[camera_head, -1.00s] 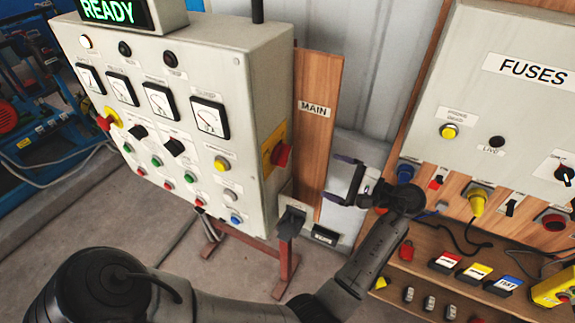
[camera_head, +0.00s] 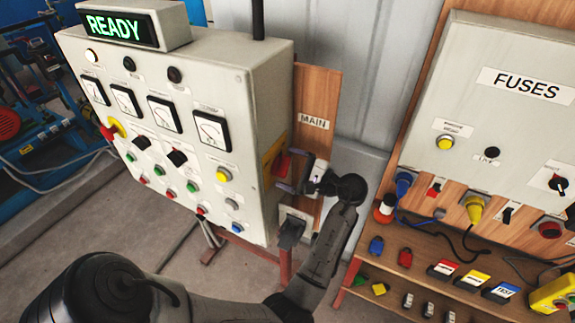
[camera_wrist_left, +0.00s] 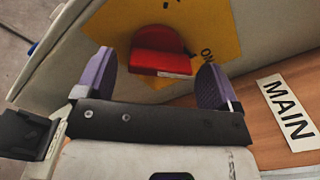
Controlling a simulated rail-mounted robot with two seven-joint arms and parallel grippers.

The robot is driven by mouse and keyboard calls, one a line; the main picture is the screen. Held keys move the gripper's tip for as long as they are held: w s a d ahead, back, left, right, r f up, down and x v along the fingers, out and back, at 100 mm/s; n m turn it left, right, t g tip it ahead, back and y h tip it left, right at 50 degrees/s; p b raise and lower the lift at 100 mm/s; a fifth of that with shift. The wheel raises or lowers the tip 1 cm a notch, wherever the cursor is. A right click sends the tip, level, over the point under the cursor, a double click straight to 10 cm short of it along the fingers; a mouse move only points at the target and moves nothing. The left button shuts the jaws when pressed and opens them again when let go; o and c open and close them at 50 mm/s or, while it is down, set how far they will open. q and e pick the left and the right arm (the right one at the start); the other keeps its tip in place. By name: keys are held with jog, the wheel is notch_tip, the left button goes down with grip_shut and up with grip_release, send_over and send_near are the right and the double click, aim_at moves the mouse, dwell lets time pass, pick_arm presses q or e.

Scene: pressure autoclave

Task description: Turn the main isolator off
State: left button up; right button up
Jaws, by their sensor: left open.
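The main isolator is a red rotary handle (camera_wrist_left: 160,52) on a yellow plate (camera_wrist_left: 205,22), on the side of the grey control cabinet. In the left wrist view "ON" is printed near the handle's right end. My left gripper (camera_wrist_left: 158,80) is open, with one purple finger towards each side of the red handle. I cannot tell whether the fingers touch it. In the head view the left gripper (camera_head: 291,174) is at the cabinet's right side and partly covers the red handle (camera_head: 283,166). My right gripper is not in view.
A wooden board with a MAIN label (camera_head: 314,121) stands beside the cabinet (camera_head: 262,100). A dark lever switch (camera_head: 291,232) is below the gripper. The FUSES box (camera_head: 500,110) and a shelf of small parts are at the right.

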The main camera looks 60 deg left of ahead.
pick_arm(q)
jog(key=shift+s+a, duration=0.25)
jog(key=shift+a, duration=0.1)
jog(key=shift+c, duration=0.3)
jog(key=c, duration=0.8)
jog(key=shift+n+b, duration=1.25)
jog(key=shift+n, duration=0.35)
jog(key=n+b, duration=0.3)
jog(key=shift+n, duration=0.3)
jog(key=n+b, duration=0.8)
jog(key=b, duration=0.1)
jog(key=shift+s+d+r+n, duration=0.15)
jog(key=shift+s+r+n, duration=0.1)
jog(key=shift+n, duration=0.15)
jog(key=shift+r+n+b, duration=0.25)
jog(key=shift+n+b, duration=1.05)
jog(key=shift+b, duration=0.15)
